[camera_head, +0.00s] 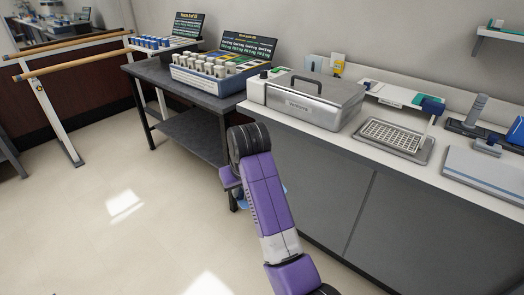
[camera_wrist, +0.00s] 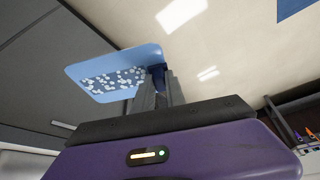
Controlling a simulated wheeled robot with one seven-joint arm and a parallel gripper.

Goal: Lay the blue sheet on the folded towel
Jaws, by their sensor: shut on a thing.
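The blue sheet (camera_wrist: 115,62) is a thin light-blue piece with rounded corners and a patch of white spots. My gripper (camera_wrist: 158,84) is shut on its edge in the wrist view, and the sheet sticks out from the fingers above the floor. In the head view, only a small edge of the sheet (camera_head: 281,190) shows beside my arm; my gripper is mostly hidden behind the arm, low in front of the counter. A flat grey slab with a blue stripe, which looks like the folded towel (camera_head: 484,172), lies on the counter at the far right, well away from my gripper.
The white counter (camera_head: 352,142) carries a metal lidded box (camera_head: 318,100), a grey tray with a grid (camera_head: 393,137) and dark blue-and-grey devices (camera_head: 478,124). A dark side table (camera_head: 203,93) holds a rack of containers (camera_head: 212,72). Parallel bars (camera_head: 75,55) stand left.

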